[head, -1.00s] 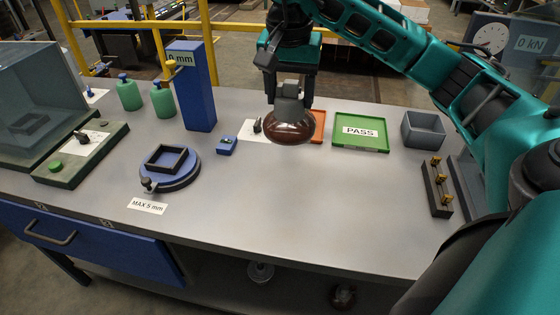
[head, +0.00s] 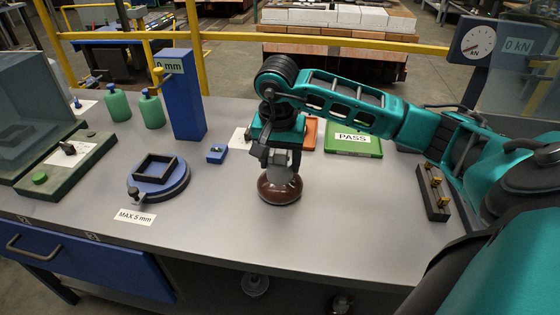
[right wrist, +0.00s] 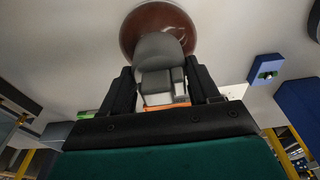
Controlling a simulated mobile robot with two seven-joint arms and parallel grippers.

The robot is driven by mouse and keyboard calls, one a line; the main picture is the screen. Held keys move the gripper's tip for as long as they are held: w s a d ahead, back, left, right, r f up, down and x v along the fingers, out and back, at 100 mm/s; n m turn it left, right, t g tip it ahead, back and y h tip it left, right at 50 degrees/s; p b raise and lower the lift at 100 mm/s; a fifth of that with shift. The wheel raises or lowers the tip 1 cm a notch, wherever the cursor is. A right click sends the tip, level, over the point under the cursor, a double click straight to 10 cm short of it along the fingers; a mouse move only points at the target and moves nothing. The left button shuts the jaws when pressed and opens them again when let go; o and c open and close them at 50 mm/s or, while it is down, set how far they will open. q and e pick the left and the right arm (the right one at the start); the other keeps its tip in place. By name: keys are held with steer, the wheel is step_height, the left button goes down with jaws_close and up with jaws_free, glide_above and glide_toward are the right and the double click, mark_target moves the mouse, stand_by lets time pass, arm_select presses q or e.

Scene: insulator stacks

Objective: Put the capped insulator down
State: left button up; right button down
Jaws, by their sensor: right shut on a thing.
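The capped insulator (head: 281,188) is a glossy brown disc with a grey metal cap (head: 279,159) on top. It is upright at the middle of the grey table (head: 330,225), low over the surface or on it; I cannot tell whether it touches. My right gripper (head: 277,153) points down and is shut on the grey cap. In the right wrist view, the fingers (right wrist: 160,80) sit on both sides of the cap (right wrist: 160,55), with the brown disc (right wrist: 135,28) beyond. My left gripper is not in view.
The green PASS tray (head: 353,144) and an orange tray (head: 310,134) are behind, partly covered by my arm. A dark rack with brass pieces (head: 433,192) is at right. A blue turntable (head: 160,187) and blue post (head: 182,100) are at left. Table in front is clear.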

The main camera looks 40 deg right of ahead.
steer(key=shift+f, duration=0.15)
steer(key=shift+f, duration=0.2)
steer(key=shift+c, duration=1.3)
jaws_free()
